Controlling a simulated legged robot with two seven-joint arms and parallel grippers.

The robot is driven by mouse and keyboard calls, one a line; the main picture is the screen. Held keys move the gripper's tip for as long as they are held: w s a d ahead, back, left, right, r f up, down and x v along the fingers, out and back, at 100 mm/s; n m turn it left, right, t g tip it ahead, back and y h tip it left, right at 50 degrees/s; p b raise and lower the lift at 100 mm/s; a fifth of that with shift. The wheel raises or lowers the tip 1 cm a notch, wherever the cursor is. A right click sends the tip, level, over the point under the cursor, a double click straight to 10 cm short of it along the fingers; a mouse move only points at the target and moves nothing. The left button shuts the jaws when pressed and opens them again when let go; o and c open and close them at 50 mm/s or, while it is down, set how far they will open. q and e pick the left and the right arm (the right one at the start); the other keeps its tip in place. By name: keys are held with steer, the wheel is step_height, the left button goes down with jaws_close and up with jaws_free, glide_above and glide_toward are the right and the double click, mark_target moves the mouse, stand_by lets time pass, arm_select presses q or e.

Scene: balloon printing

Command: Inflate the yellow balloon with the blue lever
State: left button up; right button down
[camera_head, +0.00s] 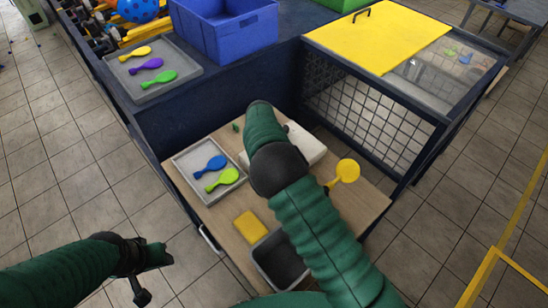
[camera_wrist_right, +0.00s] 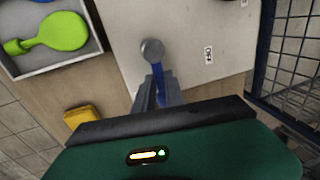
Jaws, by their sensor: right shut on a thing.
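The yellow balloon (camera_head: 347,171) sticks out on the right side of the white device (camera_head: 304,143) on the wooden table. The blue lever (camera_wrist_right: 159,77) is in the right wrist view, below a round grey knob (camera_wrist_right: 152,49) on the white top. My right gripper (camera_wrist_right: 157,92) is shut on the blue lever. In the head view my right arm hides this gripper, the lever and much of the device. My left gripper (camera_head: 152,278) is at the lower left, over the floor and away from the table; its finger opening is unclear.
A grey tray (camera_head: 182,164) holds a blue and a green balloon. A yellow block (camera_head: 250,227) and a dark bin (camera_head: 259,262) are near the front. Behind are a blue crate (camera_head: 225,32) and another balloon tray (camera_head: 118,68). A mesh cage (camera_head: 365,105) bounds the right.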

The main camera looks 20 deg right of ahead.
steer(key=shift+a, duration=0.15)
stand_by(0.3)
steer(key=c, duration=1.4)
jaws_free()
steer(key=shift+r, duration=0.1)
step_height(320, 180, up, 16)
steer(key=s+a+b, duration=0.1)
steer(key=a, duration=0.2)
steer(key=shift+b, duration=0.35)
steer(key=shift+s+r, duration=0.1)
